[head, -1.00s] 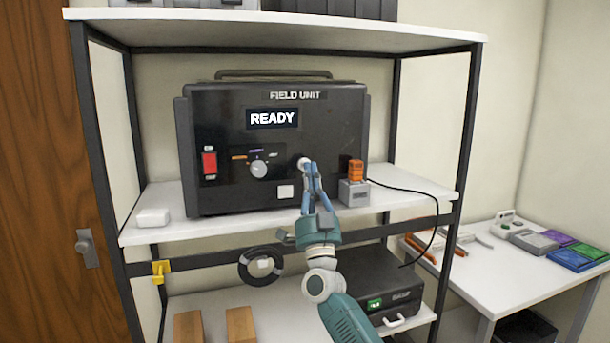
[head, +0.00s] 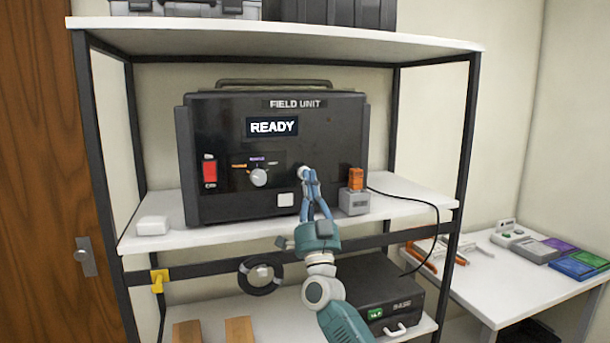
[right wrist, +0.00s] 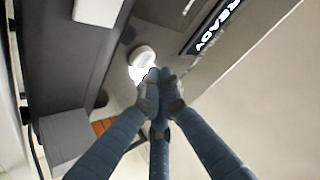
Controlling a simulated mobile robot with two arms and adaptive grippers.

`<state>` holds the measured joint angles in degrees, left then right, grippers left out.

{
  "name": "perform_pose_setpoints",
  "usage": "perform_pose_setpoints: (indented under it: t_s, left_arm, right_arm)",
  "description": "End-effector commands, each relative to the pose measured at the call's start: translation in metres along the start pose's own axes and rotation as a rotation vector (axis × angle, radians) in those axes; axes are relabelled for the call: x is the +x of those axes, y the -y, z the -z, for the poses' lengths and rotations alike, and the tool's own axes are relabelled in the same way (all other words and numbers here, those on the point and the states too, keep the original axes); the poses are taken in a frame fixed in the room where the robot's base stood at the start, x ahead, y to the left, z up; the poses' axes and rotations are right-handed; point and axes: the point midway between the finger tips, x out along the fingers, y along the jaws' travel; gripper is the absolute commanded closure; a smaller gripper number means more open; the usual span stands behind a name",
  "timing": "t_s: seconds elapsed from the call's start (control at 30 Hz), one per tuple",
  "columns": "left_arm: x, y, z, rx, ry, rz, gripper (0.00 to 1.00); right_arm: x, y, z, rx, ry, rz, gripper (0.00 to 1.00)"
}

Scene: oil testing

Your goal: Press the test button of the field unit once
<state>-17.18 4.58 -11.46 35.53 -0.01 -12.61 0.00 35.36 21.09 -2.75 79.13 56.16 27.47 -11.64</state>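The black field unit (head: 225,140) stands on the middle shelf, its screen reading READY. On its front are a red switch (head: 210,171), a round selector knob (head: 259,177), a white square piece (head: 285,200) and a small round white button (head: 302,169). My right gripper (head: 308,172) is at the round button and partly covers it in the head view. In the right wrist view the fingertips (right wrist: 160,76) are together and empty, at the edge of the pale round button (right wrist: 142,56). I cannot tell whether they touch it. My left gripper is not in view.
A grey block with an orange top (head: 355,190) stands right of the gripper, close to my fingers. A black cable (head: 425,203) hangs over the shelf edge. A white box (head: 153,225) sits at the shelf's left. A side table (head: 500,285) holds several devices.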

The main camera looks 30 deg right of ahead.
Motion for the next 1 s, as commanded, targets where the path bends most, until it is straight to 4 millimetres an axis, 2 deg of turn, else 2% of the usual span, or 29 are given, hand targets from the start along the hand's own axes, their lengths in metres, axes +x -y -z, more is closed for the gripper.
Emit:
perform_pose_setpoints:
  t_s: [1.0]
  left_arm:
    - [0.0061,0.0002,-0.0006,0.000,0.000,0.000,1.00]
  right_arm:
    - [0.0061,-0.0021,-0.0054,0.001,0.000,0.000,1.00]
